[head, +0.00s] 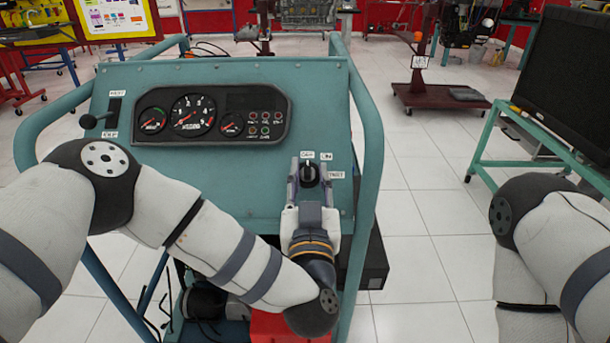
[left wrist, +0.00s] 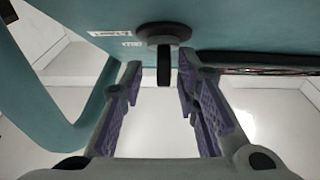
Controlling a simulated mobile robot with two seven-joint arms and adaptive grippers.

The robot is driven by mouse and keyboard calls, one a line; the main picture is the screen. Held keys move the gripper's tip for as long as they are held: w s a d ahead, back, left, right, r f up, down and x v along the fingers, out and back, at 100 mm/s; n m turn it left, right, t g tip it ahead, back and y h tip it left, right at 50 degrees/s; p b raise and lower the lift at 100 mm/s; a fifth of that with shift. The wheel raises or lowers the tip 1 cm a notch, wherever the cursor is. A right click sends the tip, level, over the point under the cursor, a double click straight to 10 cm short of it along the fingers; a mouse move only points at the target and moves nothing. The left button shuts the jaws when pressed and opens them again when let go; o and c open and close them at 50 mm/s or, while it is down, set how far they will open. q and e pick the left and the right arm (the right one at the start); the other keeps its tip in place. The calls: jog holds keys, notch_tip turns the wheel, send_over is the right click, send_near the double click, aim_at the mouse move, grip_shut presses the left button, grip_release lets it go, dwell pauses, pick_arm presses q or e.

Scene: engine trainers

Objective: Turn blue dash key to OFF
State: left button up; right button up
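The dash key (head: 309,173) is a black knob on a round base at the lower right of the blue-green dash panel (head: 200,182). Small white labels sit above it and to its right. My left gripper (head: 310,187) is in front of the key, with a finger on each side. In the left wrist view the key's black grip (left wrist: 164,66) points down between the two purple-padded fingers of the left gripper (left wrist: 160,75). Gaps show on both sides, so the fingers are open and apart from it. I cannot tell which label the key points at. My right gripper is out of view.
A gauge cluster (head: 210,115) and a black lever (head: 97,119) are on the panel's left. The frame's tube (head: 371,150) runs close to the right of the key. A cart with a black monitor (head: 575,80) stands at the right. Open tiled floor lies between.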

aim_at(309, 175)
pick_arm(q)
jog(key=shift+w, duration=0.1)
dwell(0.3)
jog(key=shift+a+r, duration=0.1)
jog(key=shift+r, duration=0.25)
notch_tip(309, 175, up, 9)
jog(key=shift+r, duration=0.2)
